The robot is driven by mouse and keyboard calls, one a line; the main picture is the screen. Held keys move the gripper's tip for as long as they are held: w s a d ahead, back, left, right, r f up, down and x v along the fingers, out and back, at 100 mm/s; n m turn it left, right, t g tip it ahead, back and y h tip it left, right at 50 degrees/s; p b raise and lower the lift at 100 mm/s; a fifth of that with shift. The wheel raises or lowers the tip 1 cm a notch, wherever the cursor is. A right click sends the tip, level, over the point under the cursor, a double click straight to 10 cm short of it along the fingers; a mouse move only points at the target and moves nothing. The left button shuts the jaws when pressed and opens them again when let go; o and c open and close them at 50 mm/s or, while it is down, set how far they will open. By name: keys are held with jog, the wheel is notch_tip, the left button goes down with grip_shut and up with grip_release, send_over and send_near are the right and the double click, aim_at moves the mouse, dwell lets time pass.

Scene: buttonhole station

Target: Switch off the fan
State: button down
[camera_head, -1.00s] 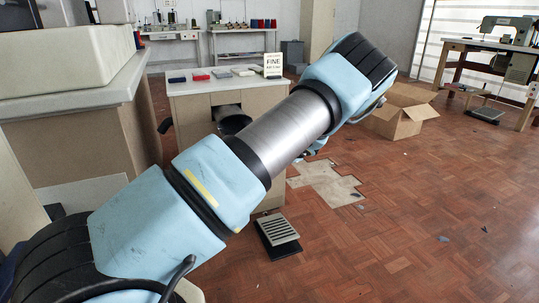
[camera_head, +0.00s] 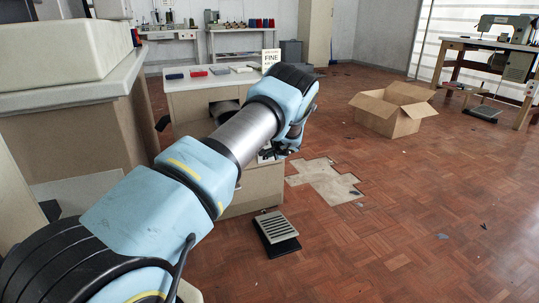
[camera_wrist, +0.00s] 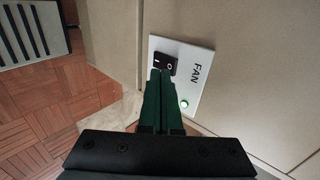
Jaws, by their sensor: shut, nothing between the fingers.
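In the wrist view a white plate (camera_wrist: 191,83) marked FAN is fixed to a beige panel. It carries a black rocker switch (camera_wrist: 165,64) and a lit green lamp (camera_wrist: 184,103). My gripper (camera_wrist: 160,76) is shut and empty, its dark green fingertips at the lower edge of the switch in the picture. I cannot tell whether they touch it. The fingers cover part of the plate. In the head view my gripper (camera_head: 266,155) is small and partly hidden by my arm, in front of the desk. The fan itself cannot be made out.
A beige desk (camera_head: 250,190) with small boxes and a sign (camera_head: 270,58) stands ahead. A slatted pedal (camera_head: 276,233) lies on the floor before it and also shows in the wrist view (camera_wrist: 30,30). An open cardboard box (camera_head: 392,112) stands right. Floor at right is mostly clear.

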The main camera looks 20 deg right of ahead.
jog(key=shift+w+a, duration=0.1)
jog(key=shift+w, duration=0.6)
jog(key=shift+w+r, duration=0.2)
jog(key=shift+w, duration=0.2)
jog(key=shift+r, duration=0.8)
